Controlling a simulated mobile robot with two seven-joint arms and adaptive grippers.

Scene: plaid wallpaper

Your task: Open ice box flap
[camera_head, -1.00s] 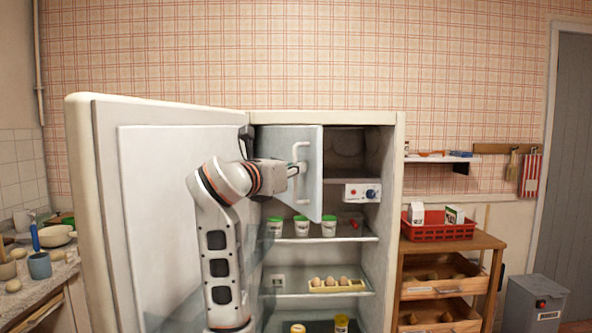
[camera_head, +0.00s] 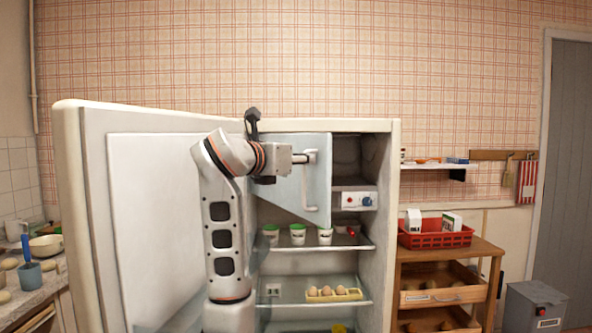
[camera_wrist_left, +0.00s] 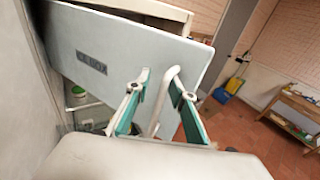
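The ice box flap (camera_head: 290,175) is a pale panel at the upper left inside the open fridge. It stands ajar, its right edge swung outward, with the dark ice box interior (camera_head: 346,155) showing beside it. Its white bar handle (camera_head: 311,190) is upright near the free edge. My left gripper (camera_head: 306,158) is at the handle's upper part. In the left wrist view the teal-padded fingers (camera_wrist_left: 160,92) straddle the handle (camera_wrist_left: 167,84), with gaps visible beside it; contact is unclear. My right gripper is out of view.
The fridge door (camera_head: 155,220) stands wide open at left, behind my arm. Below the flap are white tubs (camera_head: 297,235) on a glass shelf and an egg tray (camera_head: 335,295). A control box (camera_head: 354,199) sits right of the flap. A wooden cart (camera_head: 480,248) stands right of the fridge.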

